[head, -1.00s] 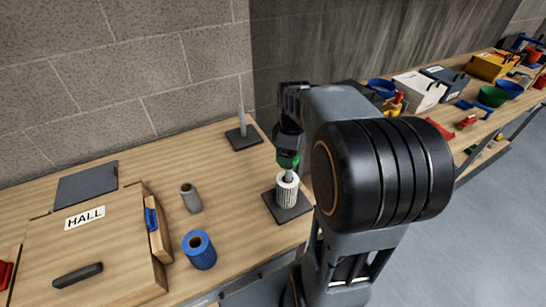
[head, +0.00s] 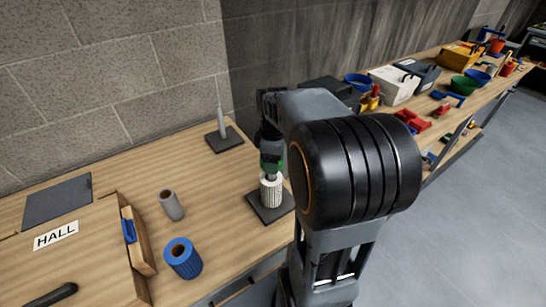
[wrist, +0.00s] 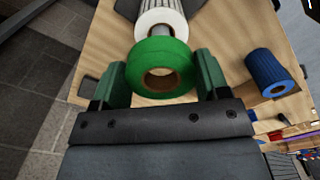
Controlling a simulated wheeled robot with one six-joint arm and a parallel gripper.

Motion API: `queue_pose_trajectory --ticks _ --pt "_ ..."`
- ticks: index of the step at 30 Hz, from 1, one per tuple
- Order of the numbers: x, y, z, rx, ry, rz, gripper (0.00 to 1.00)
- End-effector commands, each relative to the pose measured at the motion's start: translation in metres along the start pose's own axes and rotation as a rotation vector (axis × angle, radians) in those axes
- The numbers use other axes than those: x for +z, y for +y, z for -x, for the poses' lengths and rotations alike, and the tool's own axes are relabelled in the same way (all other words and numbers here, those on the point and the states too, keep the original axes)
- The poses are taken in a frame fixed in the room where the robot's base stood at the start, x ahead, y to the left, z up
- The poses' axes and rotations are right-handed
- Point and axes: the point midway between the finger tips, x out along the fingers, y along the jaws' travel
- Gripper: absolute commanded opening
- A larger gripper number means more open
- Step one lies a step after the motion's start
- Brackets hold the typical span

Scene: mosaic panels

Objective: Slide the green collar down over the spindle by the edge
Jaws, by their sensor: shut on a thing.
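The green collar (wrist: 184,62) is a thick ring held between the two fingers of my gripper (wrist: 162,80) in the wrist view. In the head view my gripper (head: 271,150) holds the collar (head: 270,163) just above a spindle on a dark square base (head: 258,211) near the bench's front edge. A white ribbed collar (head: 271,193) sits around that spindle; it also shows beyond the green collar in the wrist view (wrist: 161,20). A short grey part shows between the two collars. I cannot tell whether the spindle's tip is inside the green collar.
A second, bare spindle (head: 221,122) stands on a dark base at the back. A grey cylinder (head: 171,205) and a blue ribbed cylinder (head: 183,259) stand to the left, beside a wooden box labelled HALL (head: 90,262). A shelf of bins runs along the right.

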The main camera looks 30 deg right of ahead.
Motion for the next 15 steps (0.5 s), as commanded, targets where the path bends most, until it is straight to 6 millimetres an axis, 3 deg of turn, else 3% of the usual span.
queue_pose_trajectory --ticks 15 --pt "0.0 0.0 -0.036 0.0 0.0 0.0 0.45"
